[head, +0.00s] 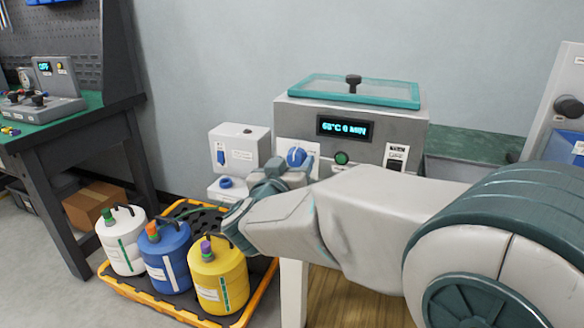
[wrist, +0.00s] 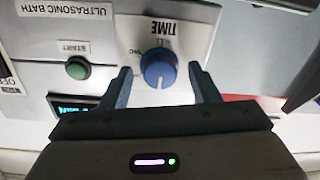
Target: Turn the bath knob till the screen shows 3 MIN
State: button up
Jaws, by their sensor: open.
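The ultrasonic bath (head: 360,112) is a grey box with a teal lid, and its screen (head: 345,128) reads 60°C 0 MIN, as best I can read it. The blue time knob (head: 296,156) is on its front at the left. In the wrist view the knob (wrist: 158,69) shows a white pointer mark and a TIME label, upside down. My gripper (wrist: 162,80) is open, with one finger on each side of the knob and a gap on both sides. In the head view my gripper (head: 283,172) is in front of the bath, partly hidden by my own arm.
A green start button (head: 341,158) is right of the knob. A small white box (head: 240,147) stands left of the bath. White, blue and yellow jugs (head: 168,258) stand on a black and yellow spill tray (head: 130,290) on the floor. A workbench (head: 70,132) is at the left.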

jog(key=shift+c, duration=0.2)
jog(key=c, duration=0.9)
jog(key=shift+m, duration=0.4)
jog(key=m+b, duration=0.1)
jog(key=m, duration=0.1)
jog(key=m+b, duration=0.1)
jog(key=m, duration=0.2)
jog(key=shift+f+m, duration=0.2)
jog(key=shift+m, duration=0.1)
jog(key=m+b, duration=0.3)
jog(key=m, duration=0.2)
jog(key=shift+m+h, duration=0.3)
jog(key=shift+h, duration=0.1)
jog(key=shift+a+r+b, duration=0.1)
jog(key=shift+b, duration=0.2)
jog(key=o, duration=0.9)
